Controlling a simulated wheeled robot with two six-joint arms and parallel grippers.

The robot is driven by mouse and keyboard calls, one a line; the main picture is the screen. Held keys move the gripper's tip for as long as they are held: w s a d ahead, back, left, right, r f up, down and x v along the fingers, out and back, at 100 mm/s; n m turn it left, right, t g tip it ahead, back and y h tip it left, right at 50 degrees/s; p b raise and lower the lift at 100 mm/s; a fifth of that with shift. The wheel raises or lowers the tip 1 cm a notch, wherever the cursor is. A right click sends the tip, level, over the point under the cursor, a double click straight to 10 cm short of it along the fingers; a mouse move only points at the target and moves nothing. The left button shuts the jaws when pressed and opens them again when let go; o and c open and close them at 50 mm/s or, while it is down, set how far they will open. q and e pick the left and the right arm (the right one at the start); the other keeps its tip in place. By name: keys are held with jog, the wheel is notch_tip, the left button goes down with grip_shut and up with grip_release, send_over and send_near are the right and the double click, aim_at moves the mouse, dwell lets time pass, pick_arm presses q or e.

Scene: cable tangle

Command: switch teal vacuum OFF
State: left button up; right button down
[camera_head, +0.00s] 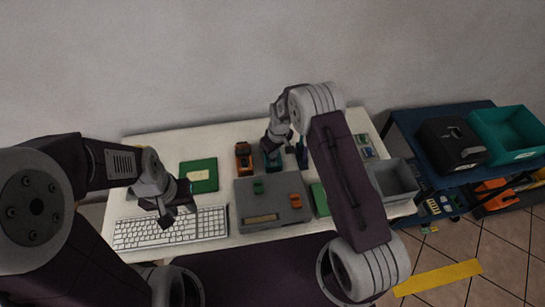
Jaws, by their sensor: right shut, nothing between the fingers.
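A small teal device (270,161), which looks like the teal vacuum, stands at the back middle of the white table. My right gripper (274,150) is shut, reaches down over it and hides much of it. I cannot tell whether they touch, and I cannot make out a switch on the device. My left gripper (166,220) hangs over the keyboard (205,223) at the left; its fingers are too dark and small to tell open from shut.
An orange device (243,160) and a dark blue one (301,153) flank the teal one. In front lies a grey panel (245,212) with green and orange parts. A green board (199,176) lies left, a grey bin (398,183) right. A blue cart (400,125) stands beyond.

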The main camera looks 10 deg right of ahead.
jog(key=shift+f+b, duration=0.75)
jog(key=shift+f, duration=0.2)
dwell(0.8)
jog(key=shift+r, duration=0.1)
notch_tip(320, 180, up, 7)
jog(key=p, duration=0.5)
dwell(0.4)
